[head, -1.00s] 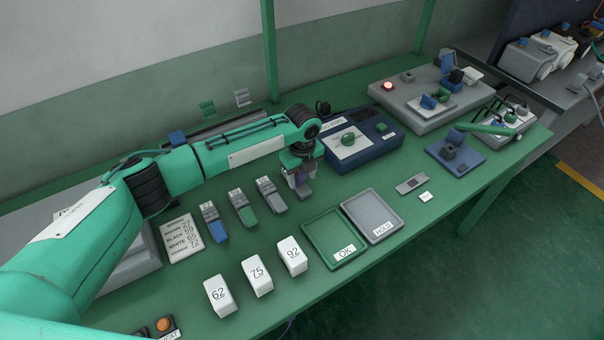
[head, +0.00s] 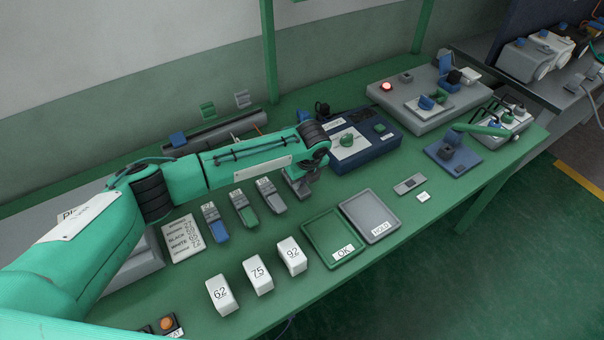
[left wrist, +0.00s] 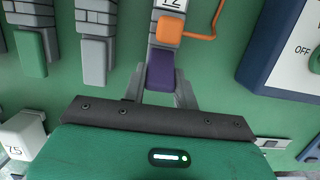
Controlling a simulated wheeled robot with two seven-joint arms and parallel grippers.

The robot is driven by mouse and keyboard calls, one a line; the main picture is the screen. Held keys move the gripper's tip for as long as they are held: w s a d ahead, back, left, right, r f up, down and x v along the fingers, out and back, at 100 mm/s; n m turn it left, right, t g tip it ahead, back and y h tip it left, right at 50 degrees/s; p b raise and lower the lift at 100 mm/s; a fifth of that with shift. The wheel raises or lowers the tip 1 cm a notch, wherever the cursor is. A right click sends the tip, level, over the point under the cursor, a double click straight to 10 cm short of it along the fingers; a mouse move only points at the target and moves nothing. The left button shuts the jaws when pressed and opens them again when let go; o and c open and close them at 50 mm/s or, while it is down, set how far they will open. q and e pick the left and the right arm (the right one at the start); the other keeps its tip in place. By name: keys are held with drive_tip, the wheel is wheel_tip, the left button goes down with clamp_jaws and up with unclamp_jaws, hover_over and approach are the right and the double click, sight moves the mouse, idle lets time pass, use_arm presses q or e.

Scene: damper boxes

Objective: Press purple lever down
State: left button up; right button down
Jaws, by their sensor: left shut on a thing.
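The purple lever (left wrist: 160,71) shows in the left wrist view at the end of a grey ribbed box with a label reading 72 (left wrist: 172,4) and an orange part (left wrist: 170,29) with a wire. My left gripper (left wrist: 160,80) has a finger on each side of the lever and is shut on it. In the head view my left gripper (head: 300,188) is low over the bench, at the right end of the row of lever boxes, and the purple lever is hidden there. My right gripper is not in view.
Boxes with a blue lever (head: 217,231), a green lever (head: 246,215) and a grey lever (head: 272,200) stand left of the gripper. White numbered blocks (head: 258,275) and the OK tray (head: 312,226) lie in front. A blue control box (head: 385,143) stands close on the right.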

use_arm(q)
drive_tip(key=shift+s+d+f+t+y+p, duration=0.1)
drive_tip(key=shift+s+d+t+y+p, duration=0.1)
drive_tip(key=shift+t+y+p, duration=0.25)
drive_tip(key=shift+s+d+t+y+p, duration=0.15)
drive_tip(key=shift+t+y+p, duration=0.15)
drive_tip(key=shift+t, duration=0.25)
drive_tip(key=shift+s+d+f+t+y+p, duration=0.15)
drive_tip(key=shift+f+t+y+p, duration=0.1)
drive_tip(key=shift+t+y, duration=0.2)
drive_tip(key=shift+s+a+f+t+y+p, duration=0.1)
drive_tip(key=shift+f+t+y+p, duration=0.15)
drive_tip(key=shift+t, duration=0.2)
drive_tip(key=o, duration=1)
drive_tip(key=shift+s+d, duration=0.1)
drive_tip(key=shift+b+v, duration=1.2)
drive_tip(key=shift+v, duration=5.6)
